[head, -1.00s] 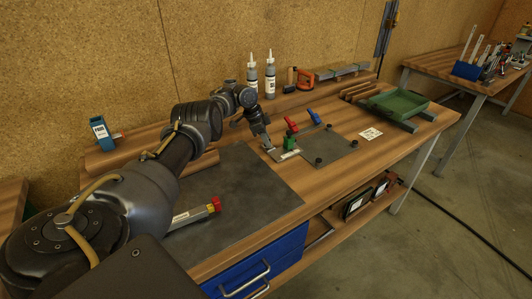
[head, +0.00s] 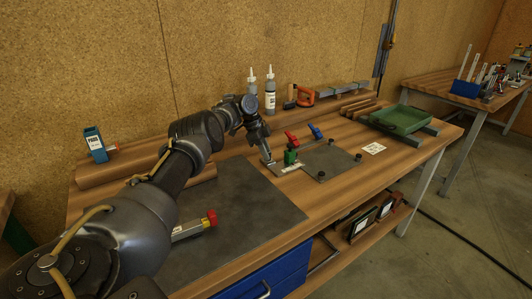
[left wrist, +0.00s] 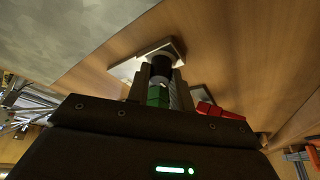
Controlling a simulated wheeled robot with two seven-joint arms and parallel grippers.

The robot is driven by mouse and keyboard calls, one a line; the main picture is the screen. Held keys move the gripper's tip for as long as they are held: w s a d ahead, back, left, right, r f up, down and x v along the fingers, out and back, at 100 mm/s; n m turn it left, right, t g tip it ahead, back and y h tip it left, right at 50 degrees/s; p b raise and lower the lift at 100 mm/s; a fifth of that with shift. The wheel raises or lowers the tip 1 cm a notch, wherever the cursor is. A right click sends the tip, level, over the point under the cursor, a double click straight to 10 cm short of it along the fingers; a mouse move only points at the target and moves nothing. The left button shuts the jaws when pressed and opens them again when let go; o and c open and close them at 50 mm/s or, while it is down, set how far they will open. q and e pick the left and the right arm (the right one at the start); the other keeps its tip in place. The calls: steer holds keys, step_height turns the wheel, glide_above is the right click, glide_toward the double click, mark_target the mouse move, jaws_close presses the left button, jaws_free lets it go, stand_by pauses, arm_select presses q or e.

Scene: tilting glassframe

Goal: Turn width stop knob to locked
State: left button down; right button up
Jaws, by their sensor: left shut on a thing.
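My left gripper (head: 267,158) points down at the left end of a small labelled metal stop plate (head: 291,167). In the left wrist view, its fingers (left wrist: 160,82) are shut around a dark, round knob (left wrist: 160,68), which I take for the width stop knob. The knob stands above a pale metal piece (left wrist: 122,69). A green part (left wrist: 157,96) shows close to the fingers; in the head view a green part (head: 290,156) stands just right of the gripper. The gripper hides the knob in the head view, and its lock position cannot be read. My right gripper is not in view.
Red (head: 292,138) and blue (head: 315,131) handles stand just behind the stop plate. Black pegs stand on the grey fixture plate (head: 335,158). A green tray (head: 402,119) lies at right. A red-capped tool (head: 195,226) lies on the dark mat (head: 245,205).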

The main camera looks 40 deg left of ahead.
arm_select(q)
steer(key=c, duration=1.2)
jaws_free()
steer(key=shift+c, duration=0.2)
steer(key=v, duration=1)
steer(key=shift+a+r, duration=0.2)
steer(key=shift+r, duration=0.15)
steer(key=shift+s, duration=0.15)
